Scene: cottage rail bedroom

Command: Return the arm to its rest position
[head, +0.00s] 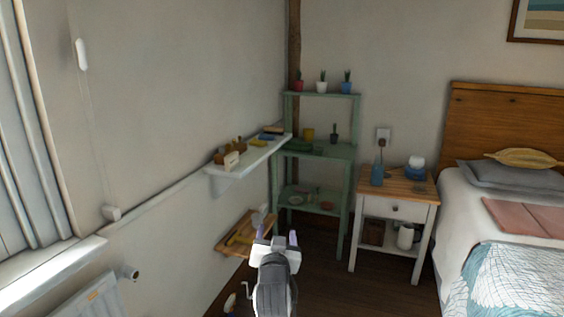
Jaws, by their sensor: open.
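My gripper (277,240) is in the lower middle of the head view, at the end of my grey and white arm. Its two purple-tipped fingers stand apart and point away from me, with nothing seen between them. It appears in front of the right end of a low wooden wall shelf (228,245), which carries a yellow item (240,238) and a pale item. I cannot tell how far the gripper is from that shelf.
A white wall shelf (240,169) with small items juts out at left. A green shelf unit (351,190) with potted plants fills the corner. A nightstand (392,211) and bed (455,235) stand at right. A radiator (92,300) is at lower left. Dark floor (325,285) shows right of my arm.

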